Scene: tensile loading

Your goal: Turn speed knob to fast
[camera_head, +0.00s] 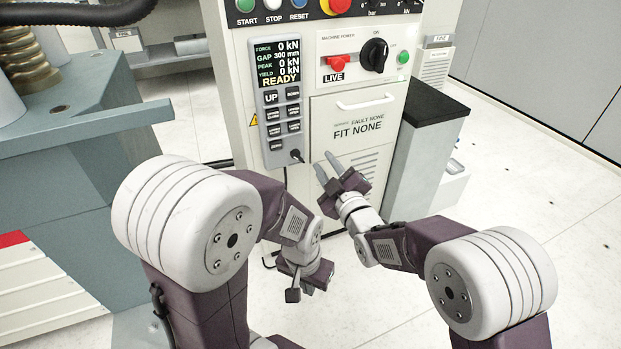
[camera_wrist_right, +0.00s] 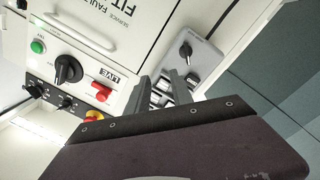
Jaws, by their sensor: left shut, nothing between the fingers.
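A grey control pendant (camera_head: 264,128) hangs on the front of the cream machine cabinet. A small dark knob (camera_head: 297,155) sits at its bottom; I take it as the speed knob, but its label and setting are unreadable. In the right wrist view the knob (camera_wrist_right: 186,49) shows at the pendant's end, beyond the fingers. My right gripper (camera_head: 323,164) is open and empty, just right of the knob and apart from it. Its two fingers also show in the right wrist view (camera_wrist_right: 162,92). My left gripper (camera_head: 292,295) is shut and empty, low in front of the cabinet.
A black machine power knob (camera_head: 374,54) and a red LIVE switch (camera_head: 337,64) are higher on the cabinet. A white handle (camera_head: 366,103) juts out. A black-topped grey cabinet (camera_head: 437,106) stands at right.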

